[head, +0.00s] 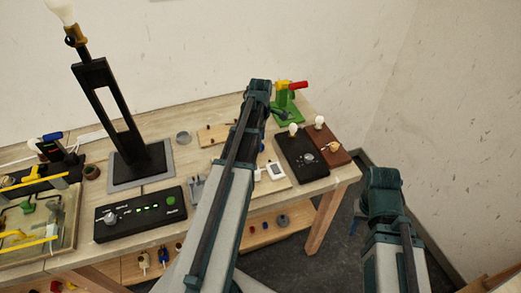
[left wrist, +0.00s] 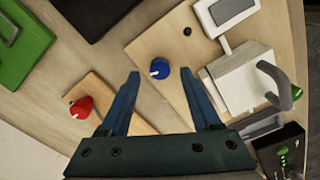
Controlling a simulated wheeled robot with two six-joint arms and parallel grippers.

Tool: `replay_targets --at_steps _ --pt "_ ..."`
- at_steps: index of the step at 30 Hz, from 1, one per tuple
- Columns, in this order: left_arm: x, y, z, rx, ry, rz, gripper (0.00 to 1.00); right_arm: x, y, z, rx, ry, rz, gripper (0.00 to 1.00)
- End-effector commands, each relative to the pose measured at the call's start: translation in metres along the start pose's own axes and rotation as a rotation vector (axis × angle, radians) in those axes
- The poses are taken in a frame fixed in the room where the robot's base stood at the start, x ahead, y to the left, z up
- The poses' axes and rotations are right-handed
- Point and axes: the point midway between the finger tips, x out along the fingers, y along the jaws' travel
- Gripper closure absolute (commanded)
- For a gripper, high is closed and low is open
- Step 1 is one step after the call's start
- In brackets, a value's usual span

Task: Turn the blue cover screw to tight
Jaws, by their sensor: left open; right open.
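The blue cover screw (left wrist: 158,70) is a round blue knob with a white pointer mark on a light wooden board (left wrist: 185,95). In the left wrist view its mark points to the left and slightly down. My left gripper (left wrist: 162,77) is open, with one fingertip on either side of the screw and a gap to each. Whether the tips are level with the knob cannot be told. In the head view my left arm hides most of this spot. My right arm is at the right of the head view, past the table's edge, with its gripper (head: 357,213) mostly hidden.
A red knob (left wrist: 80,107) sits on a smaller board beside the left finger. A white box with a grey hook (left wrist: 235,85) stands close to the right finger. A black lamp stand (head: 110,110), a control box (head: 140,214) and a dark bulb box (head: 301,155) stand on the table.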

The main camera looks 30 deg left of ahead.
Motion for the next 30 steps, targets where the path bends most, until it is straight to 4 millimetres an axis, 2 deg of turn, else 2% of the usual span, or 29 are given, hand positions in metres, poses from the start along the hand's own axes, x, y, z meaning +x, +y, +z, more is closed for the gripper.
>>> replay_targets --at_steps 1,3,14,24,25,30 --pt "0.0112 -0.0001 0.0000 0.000 0.000 0.000 0.36 0.0111 -0.0011 -0.0007 0.000 0.000 0.000 0.50" --pt "0.0154 -0.0001 0.0000 0.000 0.000 0.000 0.36 0.0153 -0.0015 -0.0009 0.000 0.000 0.000 0.50" --pt "0.0163 0.0000 0.0000 0.000 0.000 0.000 0.36 0.0162 -0.0015 -0.0010 0.000 0.000 0.000 0.50" --pt "0.0164 -0.0001 0.0000 0.000 0.000 0.000 0.97 0.0163 -0.0016 -0.0010 0.000 0.000 0.000 0.50" --pt "0.0164 -0.0001 0.0000 0.000 0.000 0.000 1.00 0.0163 -0.0016 -0.0010 0.000 0.000 0.000 0.50" --pt "0.0164 -0.0001 0.0000 0.001 0.000 0.000 1.00 0.0163 -0.0015 -0.0010 0.000 0.000 0.000 0.50"
